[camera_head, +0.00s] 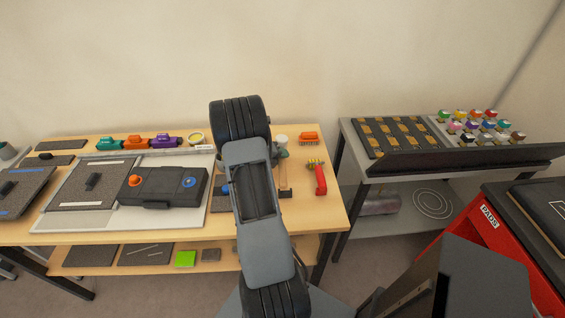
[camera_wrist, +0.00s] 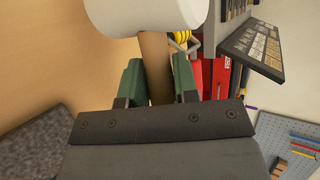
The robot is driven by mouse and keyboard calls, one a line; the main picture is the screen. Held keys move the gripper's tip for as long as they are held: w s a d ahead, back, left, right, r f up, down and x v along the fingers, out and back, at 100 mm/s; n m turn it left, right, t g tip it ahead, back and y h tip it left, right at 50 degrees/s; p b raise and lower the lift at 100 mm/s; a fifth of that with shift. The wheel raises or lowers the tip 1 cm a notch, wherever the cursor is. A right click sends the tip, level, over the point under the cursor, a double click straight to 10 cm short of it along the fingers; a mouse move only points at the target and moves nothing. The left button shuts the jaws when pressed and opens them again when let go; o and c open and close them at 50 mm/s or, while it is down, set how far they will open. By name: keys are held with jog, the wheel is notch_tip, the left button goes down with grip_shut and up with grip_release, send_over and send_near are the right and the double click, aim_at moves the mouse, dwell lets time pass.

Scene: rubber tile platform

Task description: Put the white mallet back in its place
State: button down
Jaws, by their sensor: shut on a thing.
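The white mallet has a white cylindrical head (camera_wrist: 145,14) and a wooden handle (camera_wrist: 156,65), seen close up in the wrist view. My gripper (camera_wrist: 157,80) has green fingers on either side of the handle, just below the head, and is shut on it. In the head view, the mallet's white head (camera_head: 281,139) shows just right of my arm, over the right part of the wooden table (camera_head: 333,210). My gripper (camera_head: 281,153) is mostly hidden behind my arm there. I cannot tell whether the mallet touches the table. No holder for it is clearly visible.
A red-handled tool (camera_head: 320,180) and an orange brush (camera_head: 308,137) lie right of the mallet. A black case (camera_head: 165,187) and grey mats fill the table's left. A grey bench (camera_head: 350,150) with dark trays stands right, with a red cabinet (camera_head: 480,235) in front.

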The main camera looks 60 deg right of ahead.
aim_at(282, 160)
jog(key=f, duration=0.1)
jog(key=d+f, duration=0.1)
jog(key=f, duration=0.1)
jog(key=shift+w+d, duration=0.1)
jog(key=shift+d, duration=0.05)
jog(key=shift+f+p, duration=0.45)
jog(key=c, duration=0.9)
grip_release()
jog(key=shift+f, duration=0.1)
jog(key=shift+o, duration=0.2)
jog(key=shift+f+b, duration=0.25)
jog(key=shift+b, duration=0.1)
